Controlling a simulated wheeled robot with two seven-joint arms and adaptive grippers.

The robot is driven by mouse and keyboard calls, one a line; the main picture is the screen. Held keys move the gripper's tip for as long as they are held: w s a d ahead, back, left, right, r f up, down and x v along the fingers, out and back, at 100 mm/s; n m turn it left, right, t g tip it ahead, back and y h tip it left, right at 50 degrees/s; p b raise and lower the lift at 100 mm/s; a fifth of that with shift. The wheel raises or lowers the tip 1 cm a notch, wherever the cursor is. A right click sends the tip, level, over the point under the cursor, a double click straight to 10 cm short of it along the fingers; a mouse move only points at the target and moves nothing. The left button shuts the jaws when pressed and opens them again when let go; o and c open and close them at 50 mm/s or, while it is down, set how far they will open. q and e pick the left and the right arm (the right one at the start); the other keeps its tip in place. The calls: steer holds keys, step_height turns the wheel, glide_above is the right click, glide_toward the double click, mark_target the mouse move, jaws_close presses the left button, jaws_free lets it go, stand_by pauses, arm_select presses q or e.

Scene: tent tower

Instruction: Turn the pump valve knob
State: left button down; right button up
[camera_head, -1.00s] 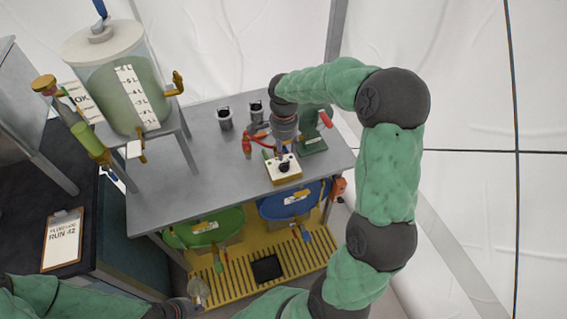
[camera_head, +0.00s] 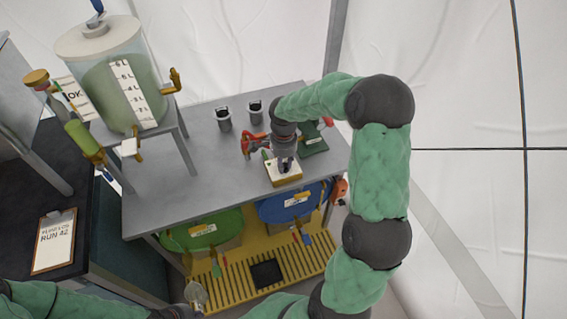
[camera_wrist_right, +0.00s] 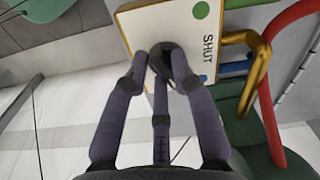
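The pump valve knob (camera_wrist_right: 165,65) is dark and sits on a pale plate (camera_wrist_right: 150,20) marked SHUT, with a green dot and a blue dot. In the head view the plate is the top of a small yellow-edged valve box (camera_head: 284,180) on the bench, and my gripper mostly hides the knob there. My right gripper (camera_head: 285,165) points down at the box. In the right wrist view its fingers (camera_wrist_right: 160,62) are around the knob and partly bent inward; I cannot tell whether they press on it. My left gripper (camera_head: 180,312) is at the bottom edge, mostly cut off.
A yellow pipe (camera_wrist_right: 258,60) and a red hose (camera_wrist_right: 268,110) run close beside the plate. Two dark cups (camera_head: 240,113) and a green device (camera_head: 313,142) stand on the grey bench (camera_head: 190,195). A tank (camera_head: 115,85) stands on a stand at left. The front bench surface is clear.

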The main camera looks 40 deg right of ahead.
jaws_close()
steer(key=n+p, duration=0.3)
steer(key=n, duration=0.2)
steer(key=shift+s+d+r, duration=0.1)
steer(key=shift+d, duration=0.05)
steer(key=n+p, duration=0.2)
steer(key=n, duration=0.1)
steer(key=shift+d+n, duration=0.15)
steer(key=shift+n, duration=0.25)
steer(key=shift+d+n+p, duration=0.1)
steer(key=shift+n+p, duration=0.7)
steer(key=shift+n, duration=0.7)
steer(key=o, duration=0.7)
jaws_free()
